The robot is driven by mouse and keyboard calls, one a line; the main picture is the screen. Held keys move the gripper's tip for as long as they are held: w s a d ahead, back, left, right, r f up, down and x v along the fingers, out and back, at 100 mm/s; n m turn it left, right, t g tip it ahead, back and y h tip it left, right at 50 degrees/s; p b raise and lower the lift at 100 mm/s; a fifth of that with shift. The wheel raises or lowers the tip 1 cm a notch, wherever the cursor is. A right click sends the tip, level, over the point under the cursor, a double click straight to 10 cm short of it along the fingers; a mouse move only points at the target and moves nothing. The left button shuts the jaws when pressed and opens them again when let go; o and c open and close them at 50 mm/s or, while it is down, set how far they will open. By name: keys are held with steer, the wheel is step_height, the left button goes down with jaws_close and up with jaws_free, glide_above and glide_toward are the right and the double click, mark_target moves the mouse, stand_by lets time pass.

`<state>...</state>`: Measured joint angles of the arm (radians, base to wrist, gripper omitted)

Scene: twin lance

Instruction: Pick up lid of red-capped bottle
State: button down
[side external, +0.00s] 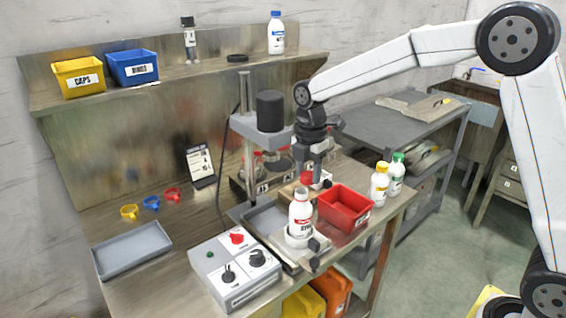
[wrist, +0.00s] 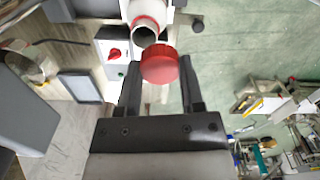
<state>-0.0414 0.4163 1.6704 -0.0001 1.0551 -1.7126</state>
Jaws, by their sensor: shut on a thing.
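My gripper (wrist: 160,73) is shut on the red lid (wrist: 160,66), which sits between its two fingertips in the wrist view. In the side view the red lid (side external: 306,177) shows under the gripper, above and apart from the bottle. The white bottle (side external: 301,212) with a red label stands upright and uncapped in a round holder (side external: 303,240) on the bench. Its open mouth (wrist: 144,37) shows just beyond the lid in the wrist view.
A red bin (side external: 345,207) stands right of the bottle, with a yellow-capped bottle (side external: 379,182) and a green-capped bottle (side external: 396,175) beyond it. A control box (side external: 235,268) is at front left. A press column (side external: 245,160) rises behind. A grey tray (side external: 131,249) lies left.

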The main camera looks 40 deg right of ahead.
steer(key=s+r, duration=0.7)
steer(key=s, duration=0.5)
steer(key=shift+d+r, duration=0.2)
steer(key=shift+r, duration=0.15)
